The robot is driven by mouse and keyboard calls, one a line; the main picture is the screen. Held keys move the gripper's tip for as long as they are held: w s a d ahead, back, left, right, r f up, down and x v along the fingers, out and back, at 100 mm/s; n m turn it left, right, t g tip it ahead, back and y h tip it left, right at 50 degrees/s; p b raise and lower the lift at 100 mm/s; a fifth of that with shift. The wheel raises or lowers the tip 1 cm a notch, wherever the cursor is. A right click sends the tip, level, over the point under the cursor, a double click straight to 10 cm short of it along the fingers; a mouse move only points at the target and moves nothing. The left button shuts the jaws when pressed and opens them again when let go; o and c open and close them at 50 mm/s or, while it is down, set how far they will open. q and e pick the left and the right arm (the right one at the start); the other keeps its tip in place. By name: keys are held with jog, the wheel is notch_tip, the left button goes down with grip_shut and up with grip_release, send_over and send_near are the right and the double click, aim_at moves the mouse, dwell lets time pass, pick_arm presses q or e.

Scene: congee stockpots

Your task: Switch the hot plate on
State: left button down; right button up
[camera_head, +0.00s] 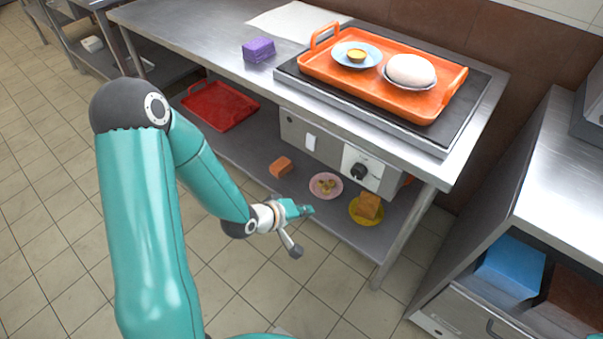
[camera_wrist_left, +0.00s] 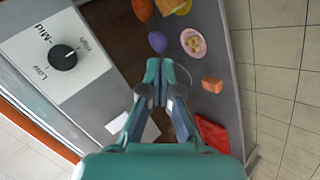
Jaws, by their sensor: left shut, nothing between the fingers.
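The hot plate (camera_head: 463,128) is a dark flat slab on the steel counter, with an orange tray (camera_head: 443,102) on it. Below the counter edge, its front panel carries a black knob (camera_head: 358,172) on a white plate and a pale switch (camera_head: 310,142) to the left. The knob also shows in the left wrist view (camera_wrist_left: 63,57), beside the words Low and Mid; its exact setting is unclear. My left gripper (camera_head: 312,210) is shut and empty, in front of the panel and apart from it. In the wrist view its fingertips (camera_wrist_left: 160,68) point past the knob. My right gripper is out of view.
The lower shelf holds a red tray (camera_head: 220,106), a brown block (camera_head: 281,167), a pink plate (camera_head: 326,186) and a yellow plate (camera_head: 366,210). A purple block (camera_head: 258,49) sits on the counter. A table leg (camera_head: 405,236) stands right of the panel. Floor in front is clear.

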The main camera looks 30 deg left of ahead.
aim_at(309, 148)
pick_arm(q)
jog(key=a+r+n+t+y+b, duration=0.1)
jog(key=a+r+n+t+b, duration=0.5)
jog(key=a+b, duration=0.4)
jog(key=shift+s+a+t+b, duration=0.25)
jog(key=shift+s+t+b, duration=0.15)
jog(key=shift+t+b, duration=0.15)
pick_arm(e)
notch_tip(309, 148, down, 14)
pick_arm(q)
jog(key=shift+w, duration=0.15)
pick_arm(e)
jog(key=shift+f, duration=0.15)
pick_arm(q)
jog(key=w+b, duration=0.1)
jog(key=w, duration=0.3)
jog(key=w+f+b, duration=0.1)
jog(key=w, duration=0.4)
jog(key=w+d+b, duration=0.1)
jog(key=w, duration=0.3)
jog(key=shift+w+f, duration=0.3)
jog(key=shift+f, duration=0.05)
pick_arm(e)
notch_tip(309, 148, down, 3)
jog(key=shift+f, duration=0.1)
